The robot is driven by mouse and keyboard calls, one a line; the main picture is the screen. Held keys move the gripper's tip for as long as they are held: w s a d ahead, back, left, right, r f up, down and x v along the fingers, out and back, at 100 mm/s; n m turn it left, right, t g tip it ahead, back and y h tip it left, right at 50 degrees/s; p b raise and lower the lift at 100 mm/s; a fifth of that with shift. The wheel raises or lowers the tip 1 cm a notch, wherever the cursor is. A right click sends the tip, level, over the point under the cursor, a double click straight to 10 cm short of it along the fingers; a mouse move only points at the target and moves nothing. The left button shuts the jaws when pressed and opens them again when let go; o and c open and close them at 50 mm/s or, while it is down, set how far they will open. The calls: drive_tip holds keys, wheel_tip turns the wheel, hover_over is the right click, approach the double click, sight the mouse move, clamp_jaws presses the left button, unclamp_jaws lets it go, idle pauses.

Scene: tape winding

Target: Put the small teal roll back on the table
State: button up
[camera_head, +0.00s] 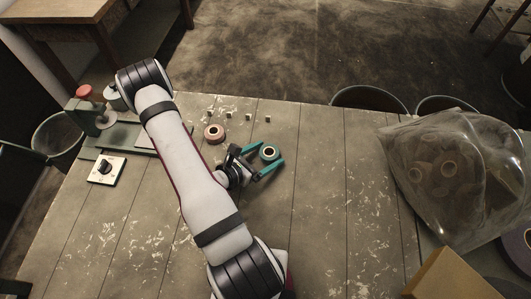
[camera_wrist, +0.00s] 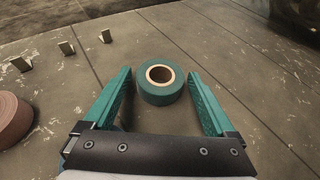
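The small teal roll (camera_wrist: 161,93), with a pale inner core, lies flat on the wooden table (camera_head: 330,200). It also shows in the head view (camera_head: 269,153), close to the fingertips. My gripper (camera_head: 262,160) is open, with teal fingers spread wide. In the wrist view my gripper (camera_wrist: 160,85) has one finger on each side of the roll, with a gap on both sides. The roll sits near the fingertips and nothing appears to be held.
A brownish-pink roll (camera_head: 214,133) lies to the left, with several small pale blocks (camera_head: 248,116) behind. A device with a red knob (camera_head: 84,91) and a dial box (camera_head: 104,169) stand at the left. A clear bag (camera_head: 455,180) and a cardboard box (camera_head: 452,275) are at the right. The table's middle right is clear.

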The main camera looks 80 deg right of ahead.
drive_tip(key=shift+o, duration=0.3)
drive_tip(key=shift+w+a+r, duration=0.1)
drive_tip(key=shift+r, duration=0.1)
drive_tip(key=v, duration=1.1)
drive_tip(key=shift+w+a+r, duration=0.15)
drive_tip(key=shift+w+a, duration=0.15)
drive_tip(key=w+a+r+m+y, duration=0.2)
drive_tip(key=a+r+m+y, duration=0.3)
drive_tip(key=a+r+m, duration=0.55)
drive_tip(key=w+a+r+m+t+y, duration=0.1)
drive_tip(key=a+r+m+t+y, duration=0.1)
drive_tip(key=a, duration=0.7)
drive_tip(key=w+a+r+m+t+y, duration=0.1)
drive_tip(key=a+r+m+t+y, duration=0.2)
drive_tip(key=a, duration=0.6)
wheel_tip(320, 180, up, 2)
drive_tip(key=t+y, duration=0.2)
drive_tip(key=shift+m+t+y, duration=0.3)
drive_tip(key=shift+m+t, duration=0.05)
drive_tip(key=shift+t, duration=0.05)
drive_tip(key=shift+w, duration=0.15)
